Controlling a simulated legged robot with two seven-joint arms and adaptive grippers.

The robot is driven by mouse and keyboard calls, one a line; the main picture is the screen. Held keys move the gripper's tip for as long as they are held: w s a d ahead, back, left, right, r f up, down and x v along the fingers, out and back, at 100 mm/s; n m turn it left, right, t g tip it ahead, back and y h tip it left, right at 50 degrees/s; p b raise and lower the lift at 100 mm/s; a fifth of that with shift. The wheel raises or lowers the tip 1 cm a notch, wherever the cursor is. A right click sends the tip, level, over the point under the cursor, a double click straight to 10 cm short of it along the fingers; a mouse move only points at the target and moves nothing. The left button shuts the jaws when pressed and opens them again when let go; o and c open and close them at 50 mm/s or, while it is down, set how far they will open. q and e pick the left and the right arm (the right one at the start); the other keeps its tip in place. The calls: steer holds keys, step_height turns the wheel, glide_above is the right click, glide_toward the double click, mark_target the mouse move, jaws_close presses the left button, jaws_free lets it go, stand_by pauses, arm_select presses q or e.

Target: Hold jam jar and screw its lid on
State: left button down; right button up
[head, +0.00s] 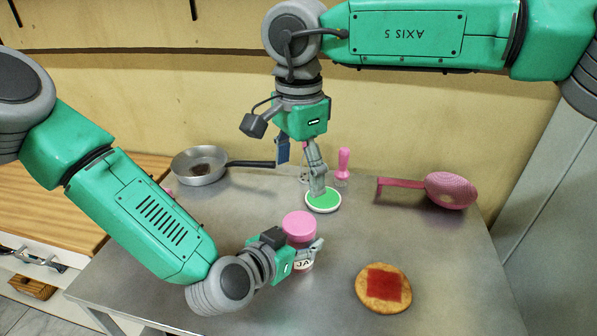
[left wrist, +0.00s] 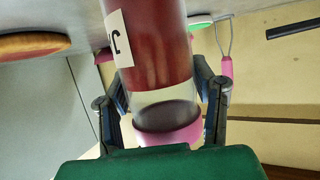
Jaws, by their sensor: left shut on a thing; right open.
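The jam jar (head: 304,265) stands upright near the middle of the metal table, with a white label. My left gripper (head: 303,246) is shut around it from the left. In the left wrist view, the jar (left wrist: 158,60) shows red jam, a clear band above it, and lies between the fingers of my left gripper (left wrist: 162,95). The pink lid (head: 299,224) sits on the jar's mouth; it also shows in the left wrist view (left wrist: 170,135). I cannot tell how tight it is. My right gripper (head: 317,185) is open, pointing down behind the lid, apart from it.
A green and white disc (head: 323,201) lies below my right gripper. Bread with a red square (head: 383,287) lies front right. A frying pan (head: 199,165), a pink-handled utensil (head: 343,162) and a pink strainer (head: 451,190) are at the back.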

arm_select(q)
steer(key=c, duration=0.6)
jaws_free()
steer(key=v, duration=1.2)
steer(key=shift+w+a, duration=0.1)
